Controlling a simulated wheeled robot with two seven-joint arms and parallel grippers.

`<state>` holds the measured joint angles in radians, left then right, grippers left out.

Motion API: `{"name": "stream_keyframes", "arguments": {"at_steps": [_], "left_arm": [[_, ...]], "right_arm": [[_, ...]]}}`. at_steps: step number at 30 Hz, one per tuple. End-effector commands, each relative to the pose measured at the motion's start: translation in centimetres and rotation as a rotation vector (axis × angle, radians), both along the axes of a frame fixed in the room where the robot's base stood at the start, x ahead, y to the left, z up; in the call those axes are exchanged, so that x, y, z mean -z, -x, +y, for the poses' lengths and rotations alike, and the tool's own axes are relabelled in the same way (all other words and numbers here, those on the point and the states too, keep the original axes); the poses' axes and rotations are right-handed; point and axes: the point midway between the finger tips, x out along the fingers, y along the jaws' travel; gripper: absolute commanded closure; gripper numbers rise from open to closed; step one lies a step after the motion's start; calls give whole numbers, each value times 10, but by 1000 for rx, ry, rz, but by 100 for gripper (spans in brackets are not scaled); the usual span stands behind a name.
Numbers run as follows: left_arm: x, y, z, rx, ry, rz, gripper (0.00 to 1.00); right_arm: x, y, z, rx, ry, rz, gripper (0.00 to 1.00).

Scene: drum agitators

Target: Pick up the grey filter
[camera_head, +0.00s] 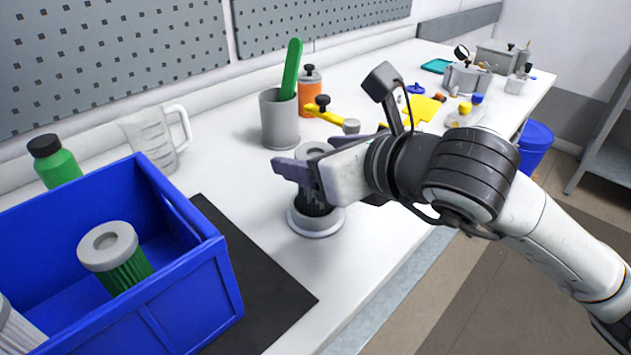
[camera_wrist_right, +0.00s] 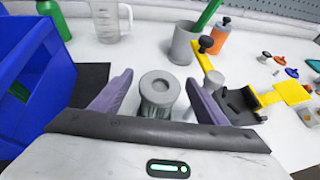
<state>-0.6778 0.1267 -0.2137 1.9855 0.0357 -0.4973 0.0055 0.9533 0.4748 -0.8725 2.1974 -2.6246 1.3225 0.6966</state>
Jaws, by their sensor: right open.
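A filter with a grey cap (camera_head: 313,150) and a dark pleated body stands upright on a round light-grey base (camera_head: 315,222) on the white bench. My right gripper (camera_head: 296,172) is open at the filter's upper part and hides much of it. In the right wrist view the grey filter (camera_wrist_right: 160,92) stands between the two spread purple-grey fingers (camera_wrist_right: 157,95), with a gap visible on each side. Its lower part is hidden behind the gripper body there. My left gripper is not in view.
A blue crate (camera_head: 195,300) at the left holds a green filter with a grey cap (camera_head: 112,258) and a whitish pleated one (camera_head: 18,335). A grey cup (camera_head: 279,120), an orange bottle (camera_head: 310,95) and a yellow-handled tool (camera_head: 325,113) stand behind. A black mat (camera_head: 265,300) lies beside the crate.

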Motion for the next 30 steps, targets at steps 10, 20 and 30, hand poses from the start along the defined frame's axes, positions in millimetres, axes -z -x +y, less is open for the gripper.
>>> {"name": "stream_keyframes", "arguments": {"at_steps": [10, 20, 30], "left_arm": [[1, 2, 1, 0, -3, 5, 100], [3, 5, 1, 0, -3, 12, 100], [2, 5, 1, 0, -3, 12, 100]], "right_arm": [[0, 0, 0, 0, 0, 0, 74], [-3, 0, 0, 0, -1, -2, 90], [-61, 0, 0, -1, -3, -8, 90]]}}
